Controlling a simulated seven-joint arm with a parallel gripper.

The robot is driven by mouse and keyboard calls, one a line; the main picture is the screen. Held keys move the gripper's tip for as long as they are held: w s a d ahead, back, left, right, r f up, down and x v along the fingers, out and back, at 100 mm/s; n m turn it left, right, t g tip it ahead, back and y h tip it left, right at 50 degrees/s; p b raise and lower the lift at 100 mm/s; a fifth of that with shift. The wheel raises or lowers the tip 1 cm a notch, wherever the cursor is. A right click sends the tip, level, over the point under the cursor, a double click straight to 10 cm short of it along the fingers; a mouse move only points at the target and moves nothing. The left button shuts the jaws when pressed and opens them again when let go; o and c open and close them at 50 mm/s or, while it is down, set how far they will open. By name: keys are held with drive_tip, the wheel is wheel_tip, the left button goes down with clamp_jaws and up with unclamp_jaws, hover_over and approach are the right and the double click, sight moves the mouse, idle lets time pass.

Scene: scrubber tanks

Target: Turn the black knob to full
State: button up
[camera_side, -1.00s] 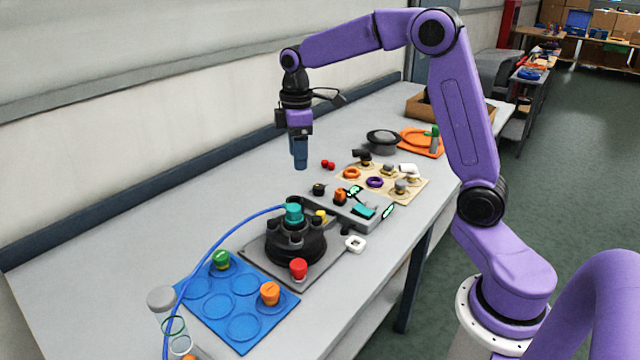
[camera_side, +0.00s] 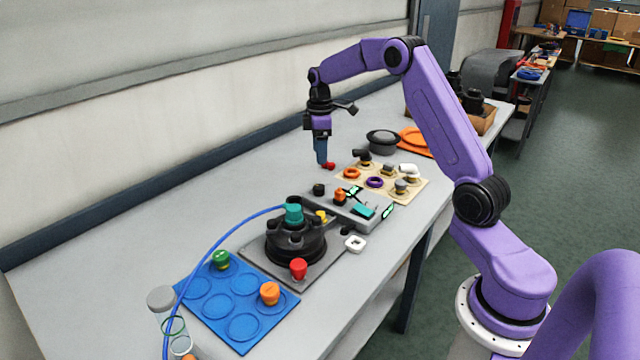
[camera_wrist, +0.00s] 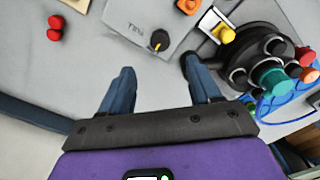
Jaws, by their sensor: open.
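The black knob (camera_wrist: 159,41) sits on a light grey panel (camera_wrist: 140,18) with printed lettering beside it. It has a small pale orange mark on it, but its exact setting is too small to read. In the side view the knob (camera_side: 319,189) stands at the panel's left end. My gripper (camera_wrist: 158,72) is open and empty, with its two blue fingers spread apart. In the wrist view the knob lies ahead of the gap between the fingertips, and nothing is between them. In the side view my gripper (camera_side: 322,163) hangs above the table, higher in the picture than the knob.
A beige tray (camera_side: 417,187) with rings and fittings lies beside the panel.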

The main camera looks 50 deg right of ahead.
sight(320, 186)
wheel_tip(320, 186, down, 11)
drive_tip(key=shift+f, duration=0.1)
idle(0.3)
drive_tip(key=c, duration=1.1)
